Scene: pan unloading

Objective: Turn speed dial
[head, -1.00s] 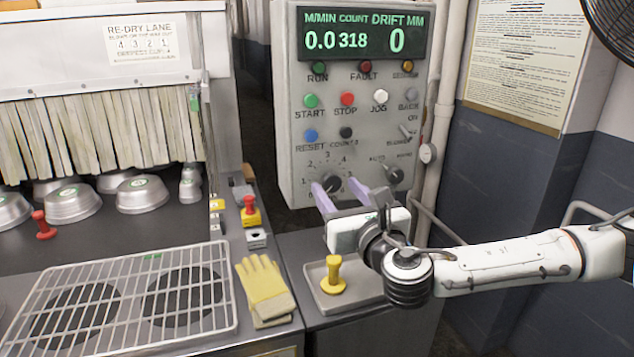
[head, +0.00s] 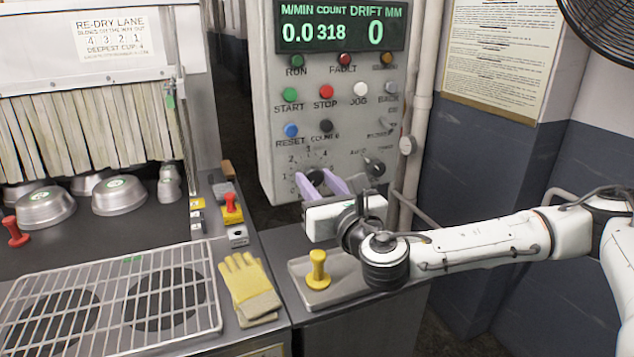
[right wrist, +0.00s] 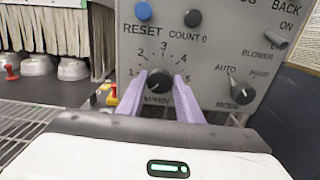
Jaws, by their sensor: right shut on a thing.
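The speed dial is a dark round knob (right wrist: 158,79) on the grey control panel, ringed by numbers with an M/MIN label below. It also shows low on the panel in the head view (head: 315,176). My right gripper (head: 320,182) reaches it from the front. In the right wrist view the two lilac fingers (right wrist: 159,90) stand on either side of the knob and are shut on it. The fingers cover part of the dial's edge, and I cannot clearly read its pointer. The display (head: 342,28) reads 0.0, 318 and 0. My left gripper is not in view.
The mode dial (right wrist: 239,91) sits just right of the speed dial. START (head: 290,94), STOP (head: 327,92) and other buttons are above. A yellow knob-shaped piece (head: 318,270) stands on a tray below my gripper. A conveyor with metal pans (head: 119,195) is at left.

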